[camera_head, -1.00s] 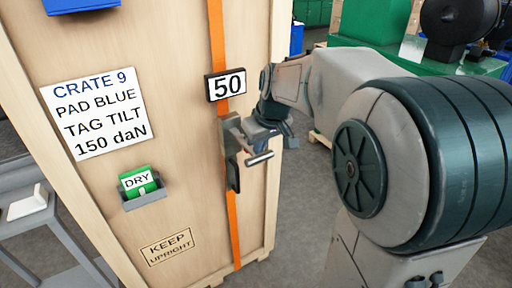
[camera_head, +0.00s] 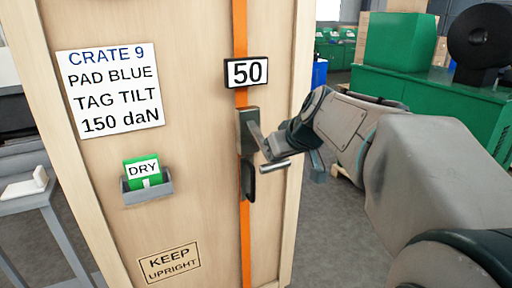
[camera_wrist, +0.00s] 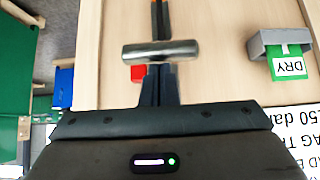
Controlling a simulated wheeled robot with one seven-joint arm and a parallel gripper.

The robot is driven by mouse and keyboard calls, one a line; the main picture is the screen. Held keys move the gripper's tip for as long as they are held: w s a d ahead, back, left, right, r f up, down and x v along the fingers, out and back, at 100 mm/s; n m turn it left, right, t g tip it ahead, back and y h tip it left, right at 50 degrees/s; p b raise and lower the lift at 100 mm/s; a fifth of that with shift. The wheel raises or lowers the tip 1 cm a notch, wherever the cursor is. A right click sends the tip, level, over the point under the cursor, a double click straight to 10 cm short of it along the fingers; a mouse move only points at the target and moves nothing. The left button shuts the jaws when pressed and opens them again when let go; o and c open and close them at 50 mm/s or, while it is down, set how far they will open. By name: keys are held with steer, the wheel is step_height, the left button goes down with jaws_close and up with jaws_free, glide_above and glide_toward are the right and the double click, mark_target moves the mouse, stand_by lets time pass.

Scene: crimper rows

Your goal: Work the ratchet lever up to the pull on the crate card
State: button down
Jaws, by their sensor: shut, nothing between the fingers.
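The crate card (camera_head: 108,90) reads CRATE 9, PAD BLUE, TAG TILT, 150 daN. The display (camera_head: 246,73) on the orange strap (camera_head: 243,232) reads 50. Below it is the ratchet (camera_head: 248,132), whose lever ends in a grey crossbar (camera_head: 275,165) standing out from the crate. In the wrist view the crossbar (camera_wrist: 160,51) lies just beyond my fingertips. My gripper (camera_wrist: 158,72) is shut and empty, with its fingers close to the bar; I cannot tell whether they touch it. In the head view my gripper (camera_head: 275,148) is beside the lever, its fingertips partly hidden.
A green DRY card (camera_head: 142,172) sits in a grey holder (camera_head: 147,190) on the crate (camera_head: 200,225). A KEEP UPRIGHT label (camera_head: 170,263) is lower down. A grey stand (camera_head: 45,200) is at left; a green bench (camera_head: 430,110) is behind my arm. A small red patch (camera_wrist: 138,72) shows near my fingers.

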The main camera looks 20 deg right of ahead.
mark_target(278, 168)
steer(key=shift+w+a+f+t+b, duration=0.1)
steer(key=shift+f+t+b, duration=0.45)
steer(key=shift+b, duration=1.05)
steer(key=shift+w+d+f+t+b, duration=0.2)
steer(key=shift+f+b, duration=0.65)
steer(key=shift+b, duration=0.7)
steer(key=shift+w+a+f+t+b, duration=0.15)
steer(key=shift+f+t+b, duration=0.45)
steer(key=shift+b, duration=1)
steer(key=f+b, duration=0.1)
steer(key=b, duration=0.2)
steer(key=t+b, duration=0.1)
steer(key=b, duration=0.3)
steer(key=shift+w+a+f+t+y, duration=0.1)
steer(key=shift+w+f+t+y, duration=0.2)
steer(key=shift+w+f, duration=0.1)
steer(key=shift+b, duration=0.4)
